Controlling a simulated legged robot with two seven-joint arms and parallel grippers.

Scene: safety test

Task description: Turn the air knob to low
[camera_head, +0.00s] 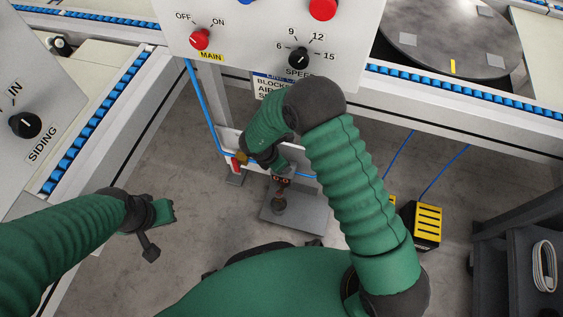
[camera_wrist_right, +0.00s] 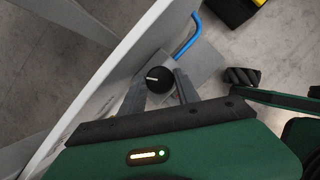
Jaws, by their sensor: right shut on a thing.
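In the right wrist view a round black knob (camera_wrist_right: 160,79) with a short white pointer line lies between the two fingers of my right gripper (camera_wrist_right: 160,92). The gripper is shut on it. The pointer line points to the left in that view. No label for this knob can be read, so its air marking and low position are hidden. In the head view my right gripper (camera_head: 282,180) reaches down below the main panel, and my forearm and hand hide much of that spot. My left gripper (camera_head: 155,228) hangs at the left over the floor, away from everything; its finger opening is unclear.
The main panel (camera_head: 235,60) carries a red MAIN knob (camera_head: 200,39), a black SPEED knob (camera_head: 298,58) and a red button (camera_head: 322,8). A SIDING knob (camera_head: 25,125) is at the left. A partly hidden sign (camera_head: 268,84) hangs below. A blue hose (camera_head: 203,105) runs nearby.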

